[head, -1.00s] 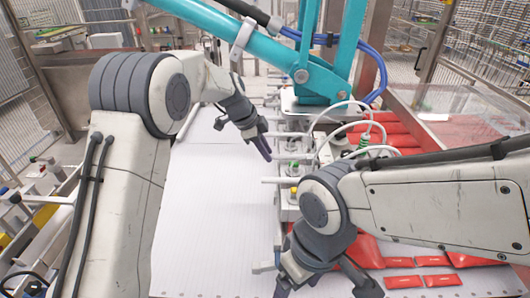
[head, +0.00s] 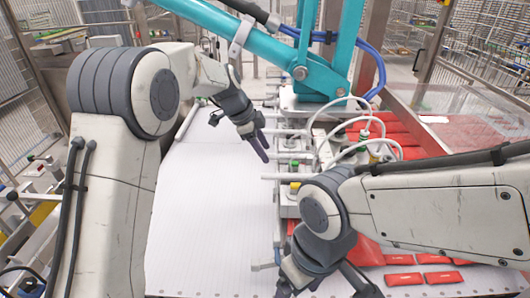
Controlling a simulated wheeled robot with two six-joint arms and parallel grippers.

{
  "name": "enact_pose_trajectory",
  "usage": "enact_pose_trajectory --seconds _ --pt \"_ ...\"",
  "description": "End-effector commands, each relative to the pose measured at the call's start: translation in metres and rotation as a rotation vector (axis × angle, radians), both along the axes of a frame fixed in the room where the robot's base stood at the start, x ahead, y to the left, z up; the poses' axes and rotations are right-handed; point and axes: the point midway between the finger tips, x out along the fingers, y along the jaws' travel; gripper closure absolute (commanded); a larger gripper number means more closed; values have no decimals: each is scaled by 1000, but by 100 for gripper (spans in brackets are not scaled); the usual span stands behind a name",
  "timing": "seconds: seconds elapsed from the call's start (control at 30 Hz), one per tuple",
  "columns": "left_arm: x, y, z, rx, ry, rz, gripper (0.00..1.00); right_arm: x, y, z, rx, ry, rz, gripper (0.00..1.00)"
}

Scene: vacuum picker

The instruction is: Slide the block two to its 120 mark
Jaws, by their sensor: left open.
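A row of small grey blocks with white rods pointing left stands along the picker's bar, right of the white ribbed surface. One block (head: 289,197) has a yellow top and another (head: 292,169) has a green top. I cannot tell which is block two, and no scale or 120 mark is readable. My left gripper (head: 261,148) is open, pointing down and right, close to the rods' left ends. Contact cannot be made out. My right gripper (head: 325,288) is at the bottom edge with its fingers spread, in front of the bar's near end.
A teal picker arm (head: 342,50) with blue and white hoses rises behind the blocks. Red packets (head: 403,278) lie at right, partly behind my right arm. The white ribbed surface (head: 215,220) is clear left of the blocks.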

Motion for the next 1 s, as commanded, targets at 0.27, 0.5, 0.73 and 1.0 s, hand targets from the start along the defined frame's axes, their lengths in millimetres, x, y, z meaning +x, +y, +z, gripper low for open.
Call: enact_pose_trajectory --seconds 0.27,0.5,0.73,1.0 --pt "-9 22 49 0 -5 1 48 0 0 -17 0 0 1 19" --pt "-15 34 78 0 -1 0 48 0 0 -22 0 0 1 19" --pt "-17 36 83 0 2 0 48 0 0 -22 0 0 1 19" --pt "-29 27 81 3 26 27 48 0 0 -22 0 0 1 19"
